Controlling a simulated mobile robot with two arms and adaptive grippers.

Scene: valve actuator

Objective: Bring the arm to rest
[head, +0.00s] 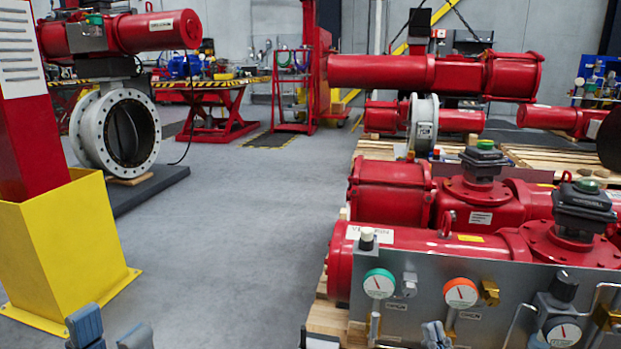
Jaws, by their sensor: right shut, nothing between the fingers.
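My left gripper (110,332) shows at the bottom left edge. Its two blue-grey fingertips stand apart with nothing visible between them, in front of the yellow guard. My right gripper (435,335) shows only as fingertips close together at the bottom edge, in front of the grey gauge panel. It is shut and holds nothing. Whether it touches the panel cannot be told. The rest of both grippers and most of both arms lie below the picture.
The grey panel (400,318) carries gauges and fittings, with red actuators (390,192) behind it on pallets. A yellow guard (75,245) surrounds a red post at left. A flanged valve (115,133) stands beyond. Open grey floor (235,240) lies between.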

